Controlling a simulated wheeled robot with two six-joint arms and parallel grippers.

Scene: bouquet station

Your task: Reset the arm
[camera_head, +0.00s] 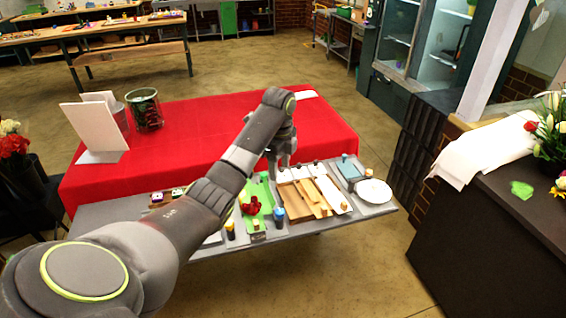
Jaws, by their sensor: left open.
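My left arm comes in from the lower left and reaches over the grey table (110,213). My left gripper (284,163) points down at the arm's far end, above the back edge of the grey table and close to the red-covered table. The jaws are open and small in view; I see nothing held between them. My right arm and gripper do not show in this view.
The grey table holds a green tray (259,191), red flowers (250,205), a wooden tray (296,201) and a white plate (374,191). A dark counter (500,215) stands right.

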